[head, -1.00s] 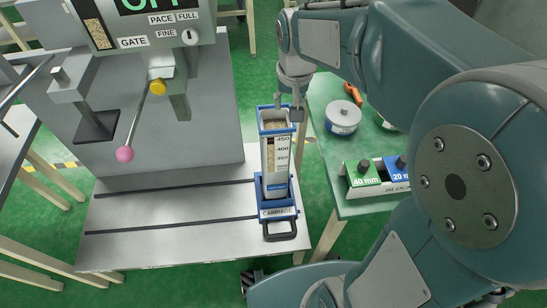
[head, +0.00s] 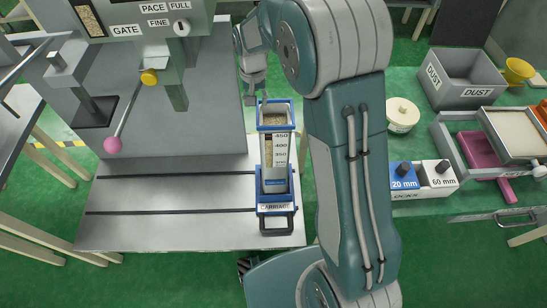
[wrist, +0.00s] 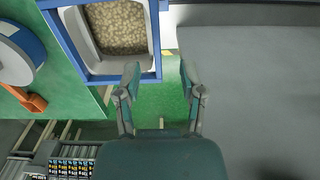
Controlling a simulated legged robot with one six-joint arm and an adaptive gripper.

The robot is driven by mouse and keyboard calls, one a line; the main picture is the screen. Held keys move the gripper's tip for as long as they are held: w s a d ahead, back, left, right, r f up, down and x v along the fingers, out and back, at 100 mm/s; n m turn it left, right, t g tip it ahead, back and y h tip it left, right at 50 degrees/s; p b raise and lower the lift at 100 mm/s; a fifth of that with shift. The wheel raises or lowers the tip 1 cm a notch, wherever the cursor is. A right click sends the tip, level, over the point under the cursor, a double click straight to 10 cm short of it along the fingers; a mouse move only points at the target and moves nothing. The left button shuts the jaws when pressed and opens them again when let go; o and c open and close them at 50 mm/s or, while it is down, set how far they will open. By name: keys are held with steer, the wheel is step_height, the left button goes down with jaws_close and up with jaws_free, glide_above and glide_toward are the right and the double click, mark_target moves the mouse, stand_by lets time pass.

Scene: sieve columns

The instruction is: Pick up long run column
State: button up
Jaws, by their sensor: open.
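The column (head: 275,148) is a tall, pale, upright container with a blue rim, a number scale and grain inside. It stands in a blue carriage (head: 276,209) at the right end of the metal bench. In the wrist view, its open top with grain (wrist: 118,27) fills the upper left, inside the blue rim. My gripper (head: 251,98) is behind and left of the column's top in the head view. In the wrist view my gripper (wrist: 158,75) is open with nothing between its fingers; its left finger overlaps the rim's corner, and I cannot tell whether they touch.
A grey machine (head: 170,90) with a pink-knobbed lever (head: 113,145) stands to the left. On the right are a round tin (head: 402,115), labelled blocks (head: 404,177), a grey dust box (head: 465,78) and a tray (head: 495,140). My arm covers part of the right-hand table.

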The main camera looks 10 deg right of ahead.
mark_target(258, 123)
step_height(258, 123, down, 5)
steer(key=shift+s+d+f, duration=0.1)
steer(key=shift+f, duration=0.05)
step_height(258, 123, down, 4)
steer(key=shift+d+r, duration=0.1)
steer(key=shift+f, duration=0.4)
steer(key=shift+c, duration=0.3)
steer(key=shift+r, duration=0.1)
jaws_close()
